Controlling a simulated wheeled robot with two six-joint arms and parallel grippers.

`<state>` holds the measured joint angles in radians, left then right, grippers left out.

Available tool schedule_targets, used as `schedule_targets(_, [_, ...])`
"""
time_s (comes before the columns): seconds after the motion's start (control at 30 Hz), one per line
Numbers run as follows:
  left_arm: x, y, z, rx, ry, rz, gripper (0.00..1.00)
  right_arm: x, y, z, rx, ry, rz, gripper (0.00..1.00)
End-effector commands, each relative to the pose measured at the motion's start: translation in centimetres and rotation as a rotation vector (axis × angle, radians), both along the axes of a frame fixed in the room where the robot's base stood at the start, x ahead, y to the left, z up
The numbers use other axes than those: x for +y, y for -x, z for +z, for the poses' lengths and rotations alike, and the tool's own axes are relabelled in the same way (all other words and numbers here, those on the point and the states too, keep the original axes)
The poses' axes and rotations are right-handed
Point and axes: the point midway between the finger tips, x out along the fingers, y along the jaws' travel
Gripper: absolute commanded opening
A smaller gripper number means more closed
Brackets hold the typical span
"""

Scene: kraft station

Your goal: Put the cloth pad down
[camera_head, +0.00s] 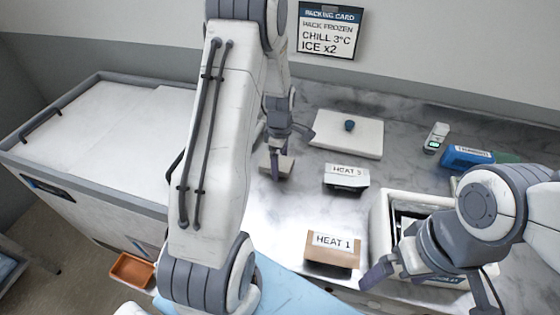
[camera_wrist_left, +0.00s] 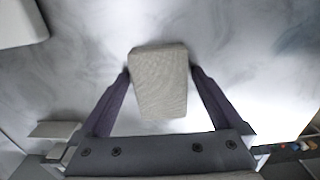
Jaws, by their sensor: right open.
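The cloth pad (camera_head: 276,167) is a small beige-grey block at the counter's left part in the head view. In the left wrist view the pad (camera_wrist_left: 160,85) sits between the two fingers, whose tips touch its sides. My left gripper (camera_head: 287,150) points down and is shut on the pad; in the wrist view it also shows (camera_wrist_left: 160,72). The pad is at or just above the counter; I cannot tell whether it touches. My right gripper (camera_head: 432,285) is open, its fingers apart over the front of a white box.
The marble counter (camera_head: 280,225) is clear around the pad. A white board with a blue knob (camera_head: 347,135) lies behind. Packs marked HEAT 3 (camera_head: 346,178) and HEAT 1 (camera_head: 332,250) lie to the right. The white box (camera_head: 382,215) stands under my right arm.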

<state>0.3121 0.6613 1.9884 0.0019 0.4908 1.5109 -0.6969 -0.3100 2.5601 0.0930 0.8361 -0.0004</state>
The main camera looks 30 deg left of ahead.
Motion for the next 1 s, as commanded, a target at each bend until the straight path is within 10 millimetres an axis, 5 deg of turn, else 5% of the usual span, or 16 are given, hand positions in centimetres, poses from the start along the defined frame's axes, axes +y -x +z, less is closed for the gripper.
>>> schedule_targets(0.27, [0.0, -0.1, 1.1, -0.005, -0.001, 0.0, 1.0, 0.0, 0.0, 0.1, 0.0, 0.0, 0.0, 1.0])
schedule_targets(0.7, [0.0, -0.1, 9.8, -0.005, -0.001, 0.0, 1.0, 0.0, 0.0, -0.7, 0.0, 0.0, 0.0, 1.0])
schedule_targets(1.0, [0.0, 0.0, 12.3, 0.0, 0.0, 0.0, 1.0, 0.0, 0.0, -0.8, 0.0, 0.0, 0.0, 1.0])
